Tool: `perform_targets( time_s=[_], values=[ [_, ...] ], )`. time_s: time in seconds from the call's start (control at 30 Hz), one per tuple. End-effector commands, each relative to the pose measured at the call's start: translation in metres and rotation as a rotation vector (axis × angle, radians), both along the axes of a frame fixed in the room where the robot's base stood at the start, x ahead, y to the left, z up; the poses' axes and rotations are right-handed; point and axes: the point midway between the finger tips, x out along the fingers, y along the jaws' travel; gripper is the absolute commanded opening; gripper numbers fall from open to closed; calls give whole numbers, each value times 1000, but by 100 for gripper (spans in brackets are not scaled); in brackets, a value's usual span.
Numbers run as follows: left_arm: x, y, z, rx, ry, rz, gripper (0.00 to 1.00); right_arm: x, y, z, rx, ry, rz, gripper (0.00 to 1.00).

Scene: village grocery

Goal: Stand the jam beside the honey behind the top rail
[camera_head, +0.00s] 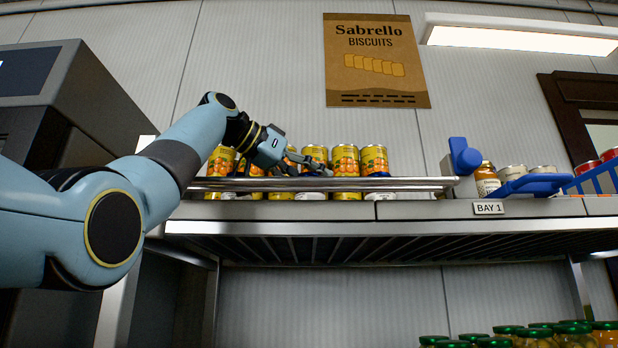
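My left gripper (312,166) reaches in from the left, above and at the metal top rail (350,184), in front of the yellow cans. Its fingers are small and dark against the cans, so I cannot tell whether they are open or shut. A gold-lidded jar with a pale label (487,180) stands on the shelf at the right, past the rail's end. I cannot tell whether it is the jam or the honey. No other such jar shows clearly. My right gripper is not in view.
Several yellow cans with orange fruit pictures (345,161) stand in a row behind the rail. A blue fitting (463,157) is at its right end. A blue tray-like part (540,184) and blue basket (600,178) lie further right. Green-lidded jars (573,336) are below.

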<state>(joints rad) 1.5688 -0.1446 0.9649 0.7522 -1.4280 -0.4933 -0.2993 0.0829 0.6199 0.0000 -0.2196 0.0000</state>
Motion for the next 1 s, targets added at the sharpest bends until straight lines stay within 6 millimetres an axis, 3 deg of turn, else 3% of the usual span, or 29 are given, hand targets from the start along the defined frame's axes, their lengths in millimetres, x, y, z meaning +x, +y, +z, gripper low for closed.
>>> perform_targets(
  time_s=[0.17, 0.43, 0.7, 1.0],
  values=[
    [-3, 5, 5, 0, -3, 1, 69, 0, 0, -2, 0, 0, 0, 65],
    [-35, 49, 17, 0, -4, 4, 69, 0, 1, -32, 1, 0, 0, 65],
    [-62, 85, 34, 0, -2, 2, 69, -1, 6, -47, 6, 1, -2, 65],
    [-69, 92, 39, 0, 0, 0, 69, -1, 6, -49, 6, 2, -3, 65]
  ],
)
